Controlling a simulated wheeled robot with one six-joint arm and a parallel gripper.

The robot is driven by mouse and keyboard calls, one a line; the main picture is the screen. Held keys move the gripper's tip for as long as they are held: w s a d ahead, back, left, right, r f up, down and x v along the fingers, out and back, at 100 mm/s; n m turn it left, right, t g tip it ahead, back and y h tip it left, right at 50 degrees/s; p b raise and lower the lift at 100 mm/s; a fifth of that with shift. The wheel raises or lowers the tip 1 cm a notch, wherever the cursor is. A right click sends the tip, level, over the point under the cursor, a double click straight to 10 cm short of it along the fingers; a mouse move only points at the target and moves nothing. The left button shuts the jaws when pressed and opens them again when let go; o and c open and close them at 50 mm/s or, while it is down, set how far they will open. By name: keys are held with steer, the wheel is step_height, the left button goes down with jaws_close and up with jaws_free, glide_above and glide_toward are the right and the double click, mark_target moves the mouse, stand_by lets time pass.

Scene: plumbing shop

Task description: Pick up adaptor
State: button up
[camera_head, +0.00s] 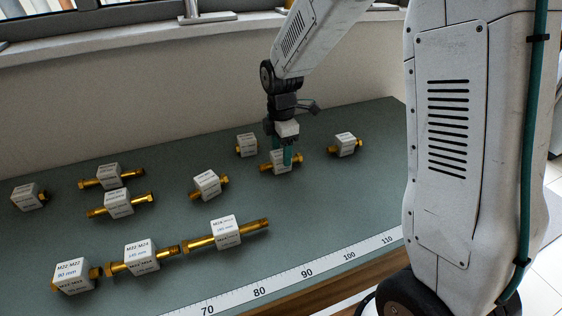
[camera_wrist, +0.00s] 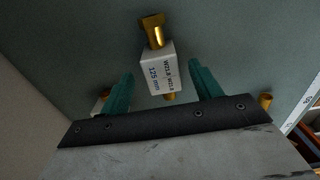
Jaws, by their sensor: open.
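Several brass adaptors, each with a white labelled block around its middle, lie on the green bench mat. My gripper (camera_head: 284,158) is lowered over one adaptor (camera_head: 269,166) at the back right of the group. A green finger hides part of its block. In the wrist view, my gripper (camera_wrist: 160,72) is open, one green finger on each side of this adaptor's white block (camera_wrist: 159,77), with gaps showing on both sides. The block reads 125 mm. A brass hex end (camera_wrist: 152,29) points away from the gripper. The contact depth is unclear.
Close neighbours are an adaptor (camera_head: 345,144) to the right and one (camera_head: 247,145) to the left behind. Another (camera_head: 207,184) lies farther left. A long adaptor (camera_head: 226,233) lies in front, near the ruler strip (camera_head: 300,275). A wall stands behind the bench.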

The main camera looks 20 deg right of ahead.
mark_target(281, 153)
step_height(281, 153, down, 4)
steer(key=shift+s+a+f, duration=0.1)
steer(key=c, duration=1.2)
steer(key=shift+o, duration=0.3)
steer(key=shift+r, duration=0.2)
